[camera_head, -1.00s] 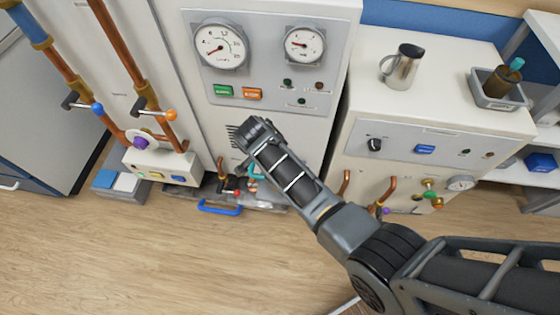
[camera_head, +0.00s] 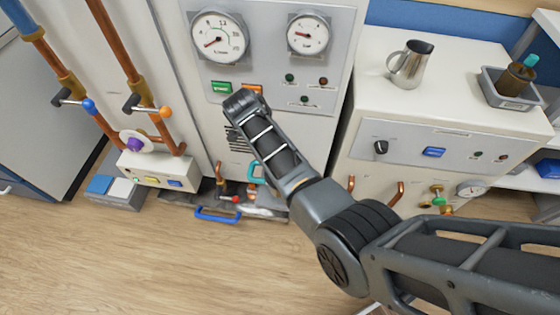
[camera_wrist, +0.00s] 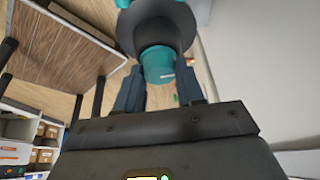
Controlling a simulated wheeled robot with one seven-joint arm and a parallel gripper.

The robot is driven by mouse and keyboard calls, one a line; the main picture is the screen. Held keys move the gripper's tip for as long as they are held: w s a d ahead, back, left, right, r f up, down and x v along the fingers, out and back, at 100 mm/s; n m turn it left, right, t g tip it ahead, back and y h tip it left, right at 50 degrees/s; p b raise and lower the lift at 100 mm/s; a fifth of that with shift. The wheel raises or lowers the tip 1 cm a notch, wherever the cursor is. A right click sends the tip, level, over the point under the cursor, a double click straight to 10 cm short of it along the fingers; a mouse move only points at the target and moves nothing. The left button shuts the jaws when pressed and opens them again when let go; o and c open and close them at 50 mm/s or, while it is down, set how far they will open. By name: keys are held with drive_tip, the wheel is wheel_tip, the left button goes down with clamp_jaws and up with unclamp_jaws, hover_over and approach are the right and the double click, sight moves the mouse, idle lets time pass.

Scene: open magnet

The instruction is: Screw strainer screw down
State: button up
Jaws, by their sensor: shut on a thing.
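In the wrist view my gripper (camera_wrist: 159,82) has its two dark fingers on either side of a teal cylindrical piece (camera_wrist: 158,62) and is shut on it. A dark round flared part (camera_wrist: 155,28) adjoins this piece at its far end, with more teal at the top edge. I cannot tell for certain whether the teal piece is the strainer screw. In the head view my arm hides the gripper. A small teal part (camera_head: 256,172) shows beside the arm, low at the front of the white cabinet.
A grey tray with a blue handle (camera_head: 218,214) lies on the floor below the cabinet (camera_head: 300,135). Copper pipes with valves (camera_head: 125,60) stand at left. A metal jug (camera_head: 410,64) and a grey bin (camera_head: 496,91) are on the right cabinet. The wooden floor is clear in front.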

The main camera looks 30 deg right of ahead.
drive_tip(key=shift+m, duration=0.6)
drive_tip(key=o, duration=1)
drive_tip(key=shift+o, duration=0.2)
drive_tip(key=v, duration=0.7)
drive_tip(key=shift+w+r, duration=0.2)
drive_tip(key=shift+r, duration=0.15)
drive_tip(key=shift+s, duration=0.1)
